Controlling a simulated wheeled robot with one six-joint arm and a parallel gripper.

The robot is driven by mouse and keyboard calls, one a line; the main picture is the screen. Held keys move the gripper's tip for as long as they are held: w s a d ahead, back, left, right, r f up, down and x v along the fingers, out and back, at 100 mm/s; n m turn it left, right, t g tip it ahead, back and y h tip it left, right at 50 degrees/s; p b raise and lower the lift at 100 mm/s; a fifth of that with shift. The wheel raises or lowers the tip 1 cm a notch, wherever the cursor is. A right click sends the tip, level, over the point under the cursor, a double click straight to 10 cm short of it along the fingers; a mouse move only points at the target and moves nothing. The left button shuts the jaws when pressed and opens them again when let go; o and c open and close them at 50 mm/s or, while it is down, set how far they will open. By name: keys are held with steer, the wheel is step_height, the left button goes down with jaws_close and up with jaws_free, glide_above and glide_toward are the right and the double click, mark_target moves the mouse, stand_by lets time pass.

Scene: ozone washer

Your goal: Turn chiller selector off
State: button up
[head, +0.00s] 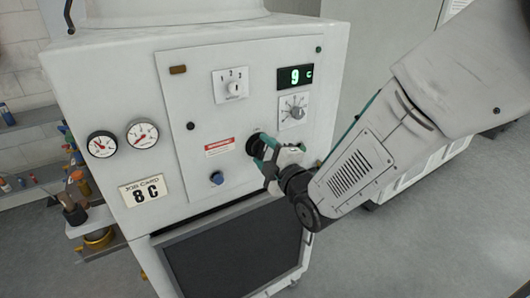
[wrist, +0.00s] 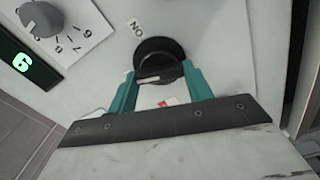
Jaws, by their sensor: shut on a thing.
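The chiller selector is a round black knob (head: 252,146) low on the right of the white control panel. In the wrist view the black knob (wrist: 160,52) shows a white mark near its lower edge. A label reading ON, upside down in this view, sits above and left of it. My gripper (head: 264,150) is at the knob, and in the wrist view its two teal fingers (wrist: 160,78) sit on either side of the knob's grip, shut on it. Any OFF label is hidden or out of view.
A 1-2-3 switch (head: 232,85), a blue button (head: 217,178) and two gauges (head: 142,133) are on the machine's front. Shelves with bottles stand at the left.

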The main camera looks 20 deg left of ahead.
steer(key=shift+f+n, duration=0.1)
steer(key=shift+n, duration=1.5)
steer(key=o, duration=1)
steer(key=shift+d, duration=0.1)
steer(key=v, duration=0.7)
steer(key=shift+s+d, duration=0.25)
steer(key=shift+s, duration=0.05)
